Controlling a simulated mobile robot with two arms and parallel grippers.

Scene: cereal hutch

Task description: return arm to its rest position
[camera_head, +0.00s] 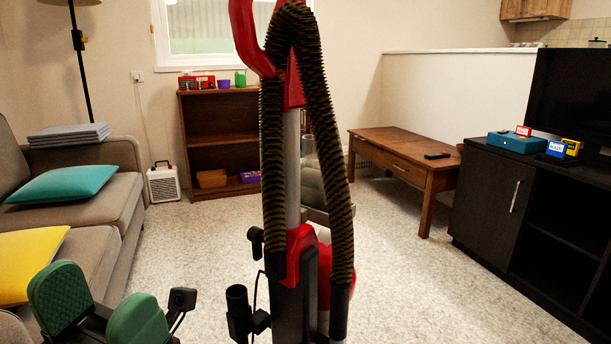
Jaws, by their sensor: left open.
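My left gripper (99,310) is at the lower left of the head view, in front of the sofa. Its two green-padded fingers are apart, with nothing between them. A small black part on a thin stalk shows just right of the fingers. The rest of the left arm is out of the picture. I do not see my right gripper.
A red upright appliance with a ribbed hose (336,170) fills the middle, close to me. A grey sofa (122,190) stands left, a bookcase (220,121) behind, a wooden bench (386,143) and black TV cabinet (481,200) right. Carpet (430,290) is clear between.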

